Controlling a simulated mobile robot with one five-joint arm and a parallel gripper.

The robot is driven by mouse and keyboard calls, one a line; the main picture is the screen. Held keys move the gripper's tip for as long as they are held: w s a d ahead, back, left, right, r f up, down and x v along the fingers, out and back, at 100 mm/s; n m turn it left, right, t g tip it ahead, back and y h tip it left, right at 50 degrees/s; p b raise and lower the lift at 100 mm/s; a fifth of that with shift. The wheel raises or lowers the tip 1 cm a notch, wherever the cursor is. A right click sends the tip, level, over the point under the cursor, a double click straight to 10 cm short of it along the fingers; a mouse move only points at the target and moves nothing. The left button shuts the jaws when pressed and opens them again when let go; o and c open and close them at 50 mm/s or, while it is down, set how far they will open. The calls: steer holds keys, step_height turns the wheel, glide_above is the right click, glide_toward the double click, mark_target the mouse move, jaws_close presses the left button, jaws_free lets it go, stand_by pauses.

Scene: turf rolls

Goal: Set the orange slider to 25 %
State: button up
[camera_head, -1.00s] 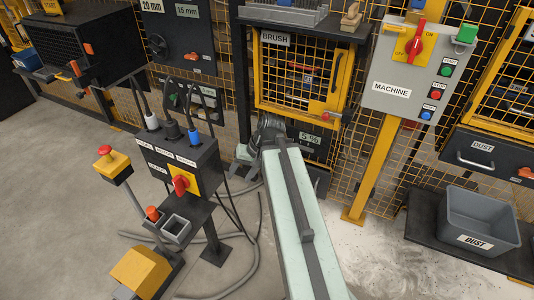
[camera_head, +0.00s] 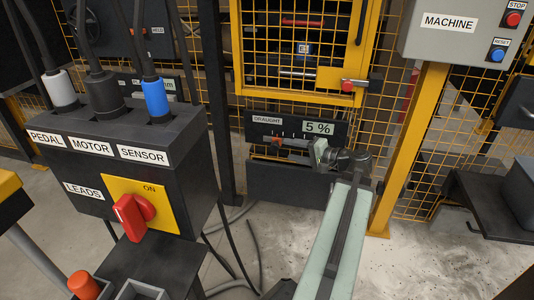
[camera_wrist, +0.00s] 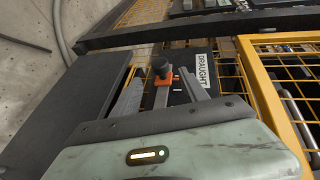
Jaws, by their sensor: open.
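The orange slider (camera_wrist: 163,82) has a dark round knob and sits on the black DRAUGHT panel (camera_wrist: 203,93). In the wrist view it stands between the two grey fingers of my gripper (camera_wrist: 162,78), with a gap visible on each side. My gripper is open. In the head view my gripper (camera_head: 289,143) reaches leftward along the panel front, and its fingers partly cover the orange slider (camera_head: 291,142). The white display (camera_head: 319,128) on the panel reads 5 %. Small white scale marks show near the slider. Finger contact cannot be told.
A yellow-framed mesh door (camera_head: 290,88) is just above the panel. The LEADS box (camera_head: 125,165) with a red switch stands in the left foreground. A yellow post (camera_head: 410,145) under the MACHINE box is to the right.

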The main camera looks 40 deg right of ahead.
mark_target(275, 151)
steer(key=b+x, duration=0.1)
steer(key=x, duration=0.7)
steer(key=shift+a+r+b, duration=0.1)
steer(key=shift+b, duration=0.3)
steer(key=shift+s, duration=0.1)
jaws_close()
steer(key=shift+s+a, duration=0.1)
stand_by(0.6)
